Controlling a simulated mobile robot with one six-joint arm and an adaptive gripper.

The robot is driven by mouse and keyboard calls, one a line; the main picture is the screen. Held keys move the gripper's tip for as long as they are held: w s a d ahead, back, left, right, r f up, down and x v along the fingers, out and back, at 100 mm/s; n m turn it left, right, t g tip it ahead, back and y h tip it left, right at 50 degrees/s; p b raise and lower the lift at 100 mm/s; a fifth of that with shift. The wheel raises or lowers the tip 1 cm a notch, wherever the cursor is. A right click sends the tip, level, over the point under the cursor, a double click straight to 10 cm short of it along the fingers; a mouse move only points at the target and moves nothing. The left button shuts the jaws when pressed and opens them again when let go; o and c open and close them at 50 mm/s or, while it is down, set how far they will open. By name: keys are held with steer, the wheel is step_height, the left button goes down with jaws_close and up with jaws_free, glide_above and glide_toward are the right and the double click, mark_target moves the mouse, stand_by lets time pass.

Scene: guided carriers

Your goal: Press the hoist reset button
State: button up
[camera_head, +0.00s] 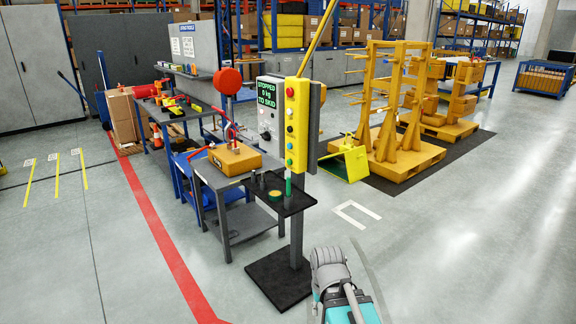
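A yellow control box (297,124) stands upright on a dark post at the centre, with a column of small coloured buttons on its front face. A red button (290,92) is near its top, with green, blue and other buttons below. The labels are too small to read, so I cannot tell which button is the hoist reset. A display (268,92) just left of the box reads "STOPPED 0 kg TO SKID". My grey and teal arm shows at the bottom, to the right of the post's base and well below the box. My gripper's fingers are not visible.
A black shelf (297,203) juts out below the box, above a black floor plate (279,284). A grey table (224,183) with an orange block stands left. A yellow frame (392,110) stands on a pallet behind right. The floor at the right is clear.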

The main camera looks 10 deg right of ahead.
steer(key=shift+c, duration=0.3)
jaws_close()
steer(key=shift+a, duration=0.1)
stand_by(1.2)
